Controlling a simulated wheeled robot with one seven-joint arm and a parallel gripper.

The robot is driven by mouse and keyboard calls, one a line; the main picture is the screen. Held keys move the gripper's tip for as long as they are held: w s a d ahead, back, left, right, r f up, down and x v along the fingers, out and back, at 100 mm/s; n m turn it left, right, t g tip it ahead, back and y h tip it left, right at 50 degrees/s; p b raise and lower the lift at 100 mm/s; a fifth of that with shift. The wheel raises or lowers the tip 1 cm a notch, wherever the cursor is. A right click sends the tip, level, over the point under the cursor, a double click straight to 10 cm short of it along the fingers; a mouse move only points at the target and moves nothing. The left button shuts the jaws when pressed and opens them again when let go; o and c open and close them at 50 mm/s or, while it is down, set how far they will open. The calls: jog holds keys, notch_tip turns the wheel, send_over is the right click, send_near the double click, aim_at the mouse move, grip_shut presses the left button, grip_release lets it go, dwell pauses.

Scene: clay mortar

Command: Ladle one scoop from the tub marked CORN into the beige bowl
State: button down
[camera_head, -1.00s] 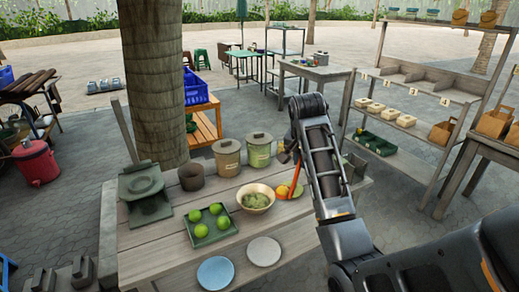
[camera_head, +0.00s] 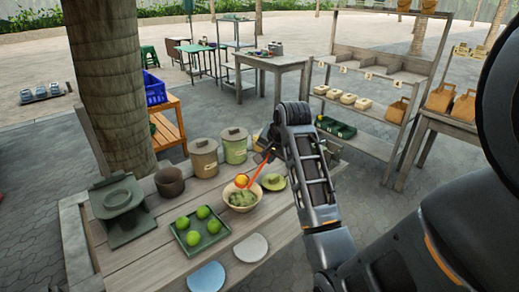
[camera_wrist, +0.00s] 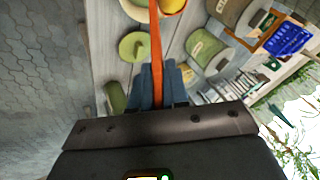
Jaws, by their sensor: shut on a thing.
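My gripper (camera_head: 268,154) is shut on the orange handle of a ladle (camera_head: 258,171). In the wrist view the blue-grey fingers (camera_wrist: 158,88) close around the handle (camera_wrist: 156,50). The ladle's yellow-orange head is over the far rim of the beige bowl (camera_head: 256,204); whether it touches is unclear. The bowl holds a lumpy green filling. A lidded grey-beige tub (camera_head: 203,160) and a lidded green tub (camera_head: 234,150) stand behind. A green tub (camera_wrist: 115,97) shows at the left of the wrist view, mostly hidden by my arm in the head view. No tub label is legible.
A green lid (camera_head: 273,182) lies right of the bowl. A tray (camera_head: 213,246) of green fruits, a blue plate (camera_head: 206,277) and a pale plate (camera_head: 251,248) are in front. A brown pot (camera_head: 169,182) and a dark green scale-like object (camera_head: 119,205) stand left.

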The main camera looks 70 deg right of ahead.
jog(key=s+f+m+t+h+b, duration=0.1)
jog(key=s+f+m+t+b, duration=0.1)
jog(key=s+f+t+b, duration=0.5)
notch_tip(320, 180, down, 5)
jog(key=t+b, duration=0.2)
jog(key=b, duration=0.8)
jog(key=shift+h, duration=0.4)
jog(key=shift+r+t, duration=0.2)
jog(key=shift+t, duration=0.1)
